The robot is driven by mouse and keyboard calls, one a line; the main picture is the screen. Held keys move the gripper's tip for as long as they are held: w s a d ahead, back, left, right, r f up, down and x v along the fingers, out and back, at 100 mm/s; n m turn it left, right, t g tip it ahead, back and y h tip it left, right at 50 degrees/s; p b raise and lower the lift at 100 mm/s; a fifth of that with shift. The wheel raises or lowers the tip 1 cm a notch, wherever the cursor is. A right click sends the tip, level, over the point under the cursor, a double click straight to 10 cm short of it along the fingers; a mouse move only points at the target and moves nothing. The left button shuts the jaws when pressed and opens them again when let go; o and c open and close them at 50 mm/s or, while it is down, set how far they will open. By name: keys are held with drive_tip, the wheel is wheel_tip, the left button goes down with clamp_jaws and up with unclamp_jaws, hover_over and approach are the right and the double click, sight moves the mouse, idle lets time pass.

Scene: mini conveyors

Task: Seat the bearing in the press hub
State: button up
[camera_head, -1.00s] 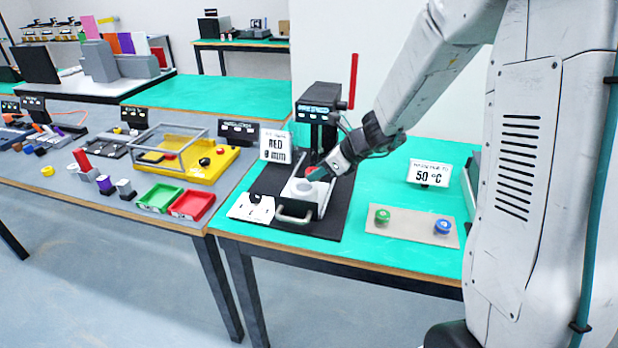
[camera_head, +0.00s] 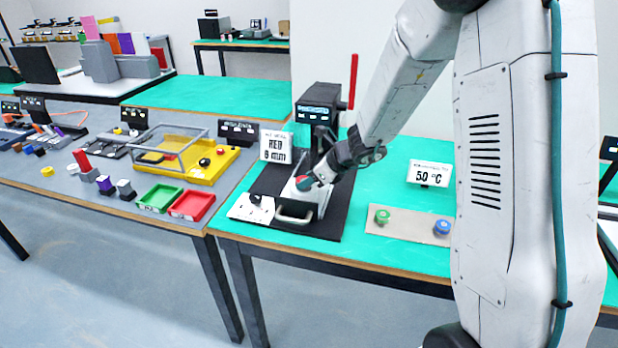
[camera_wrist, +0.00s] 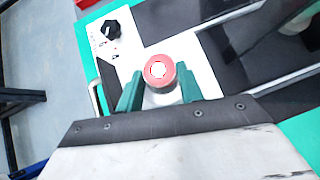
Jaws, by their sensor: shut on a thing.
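The bearing (camera_head: 304,183) is small, round and red, with a pale centre. It is in my gripper (camera_head: 313,179), directly over the hub area of the press (camera_head: 319,110). In the wrist view the bearing (camera_wrist: 158,69) sits between the two green fingertips of my gripper (camera_wrist: 159,84), which are shut on it. The pale hub is mostly hidden under the bearing and fingers. I cannot tell whether the bearing touches the hub or is inside it.
A sign (camera_head: 275,147) reads RED 8 mm. Green (camera_head: 382,216) and blue (camera_head: 442,227) parts stand on a beige plate to the right.

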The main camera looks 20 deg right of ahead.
drive_tip(key=shift+f, duration=0.4)
drive_tip(key=o, duration=1.1)
drive_tip(key=shift+s, duration=0.1)
drive_tip(key=shift+r, duration=0.3)
drive_tip(key=v, duration=1.1)
drive_tip(key=s+a+r+n+g, duration=0.2)
drive_tip(key=s+a+r+n, duration=0.3)
drive_tip(key=s+r+n, duration=0.15)
drive_tip(key=s+r+n+g+h, duration=0.1)
drive_tip(key=s+r+n+h, duration=0.1)
drive_tip(key=s+n, duration=0.8)
drive_tip(key=s+d+r+n+g+h, duration=0.1)
drive_tip(key=s+n+h, duration=0.3)
drive_tip(key=s+n, duration=0.7)
drive_tip(key=s+r+g, duration=0.1)
drive_tip(key=s, duration=0.3)
drive_tip(key=shift+s, duration=0.15)
drive_tip(key=shift+r, duration=0.15)
